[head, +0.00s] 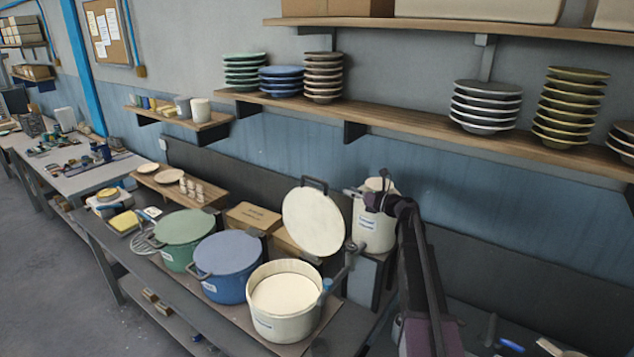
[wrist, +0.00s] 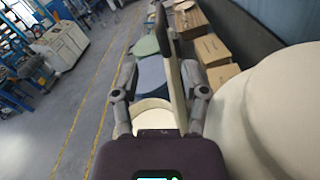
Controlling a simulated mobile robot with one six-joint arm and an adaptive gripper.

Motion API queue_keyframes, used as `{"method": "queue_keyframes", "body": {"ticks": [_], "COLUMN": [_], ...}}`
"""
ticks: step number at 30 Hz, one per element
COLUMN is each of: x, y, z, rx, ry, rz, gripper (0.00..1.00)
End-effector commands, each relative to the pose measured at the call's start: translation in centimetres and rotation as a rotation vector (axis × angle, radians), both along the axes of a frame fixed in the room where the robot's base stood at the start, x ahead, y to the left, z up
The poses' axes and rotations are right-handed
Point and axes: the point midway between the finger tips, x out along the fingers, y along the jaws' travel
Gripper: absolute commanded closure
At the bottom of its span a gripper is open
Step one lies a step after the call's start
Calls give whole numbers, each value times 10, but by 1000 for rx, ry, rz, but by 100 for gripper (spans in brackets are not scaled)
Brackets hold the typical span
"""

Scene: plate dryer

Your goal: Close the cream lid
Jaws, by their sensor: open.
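The cream pot (head: 287,318) stands at the near end of the row of pots on the bench, its top uncovered. The round cream lid (head: 313,222) stands raised, nearly upright, behind the pot, with a dark handle at its top edge. In the wrist view the lid (wrist: 176,85) shows nearly edge-on, beyond and between the fingers, with part of the cream pot (wrist: 152,112) below it. My gripper (head: 367,186) is to the right of the lid, near its upper height. In the wrist view my gripper (wrist: 160,95) is open and empty; I see no contact with the lid.
A blue pot (head: 228,266) and a green pot (head: 184,236) stand left of the cream pot. A cream canister (head: 373,232) is close to my gripper and fills the right of the wrist view. A shelf with stacked plates (head: 485,105) runs above along the wall.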

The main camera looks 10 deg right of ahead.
Motion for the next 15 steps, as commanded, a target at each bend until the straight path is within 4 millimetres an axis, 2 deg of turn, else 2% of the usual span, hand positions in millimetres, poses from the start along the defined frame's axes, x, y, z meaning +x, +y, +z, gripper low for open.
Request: {"method": "queue_keyframes", "body": {"ticks": [8, 15], "x": [0, 9], "y": [1, 9], "z": [0, 0], "rx": [-3, -4], "ry": [0, 0], "rz": [2, 2], "gripper": [43, 43]}}
